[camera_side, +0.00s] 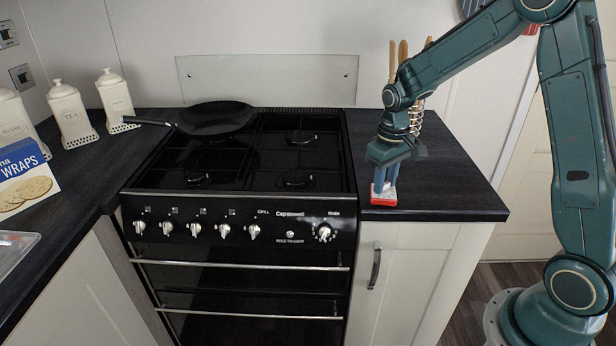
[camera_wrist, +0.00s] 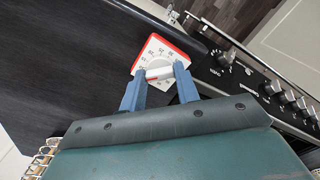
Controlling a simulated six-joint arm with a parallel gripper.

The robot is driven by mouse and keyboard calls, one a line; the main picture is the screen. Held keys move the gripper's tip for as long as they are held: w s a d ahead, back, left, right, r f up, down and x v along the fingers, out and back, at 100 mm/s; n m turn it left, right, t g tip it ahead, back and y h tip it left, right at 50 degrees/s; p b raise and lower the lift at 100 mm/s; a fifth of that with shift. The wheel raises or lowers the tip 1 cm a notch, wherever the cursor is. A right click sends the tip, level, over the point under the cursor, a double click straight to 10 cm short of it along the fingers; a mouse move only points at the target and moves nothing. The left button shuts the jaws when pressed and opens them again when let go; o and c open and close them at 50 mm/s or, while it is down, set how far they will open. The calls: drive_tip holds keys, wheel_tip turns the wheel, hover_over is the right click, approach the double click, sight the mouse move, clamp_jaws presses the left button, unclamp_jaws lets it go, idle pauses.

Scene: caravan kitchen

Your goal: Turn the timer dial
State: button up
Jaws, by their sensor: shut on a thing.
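The timer is a small red and white block with a numbered white face. In the side view the timer (camera_side: 384,199) stands at the front edge of the dark counter, just right of the stove. In the wrist view the timer (camera_wrist: 143,61) shows its face, with a white dial (camera_wrist: 159,73) in the middle. My gripper (camera_side: 385,182) points down over the timer. In the wrist view my gripper's blue fingers (camera_wrist: 158,74) are shut on the dial, one on each side. The fingers hide part of the face.
The black stove (camera_side: 250,160) with its row of knobs (camera_side: 225,230) is left of the timer. A pan (camera_side: 215,118) sits on it. A utensil holder (camera_side: 416,112) stands behind my gripper. The counter (camera_side: 455,180) right of the timer is clear.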

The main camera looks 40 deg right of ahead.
drive_tip(key=shift+m, duration=0.5)
drive_tip(key=o, duration=1)
drive_tip(key=shift+r, duration=0.1)
wheel_tip(320, 180, up, 14)
drive_tip(key=shift+f, duration=0.2)
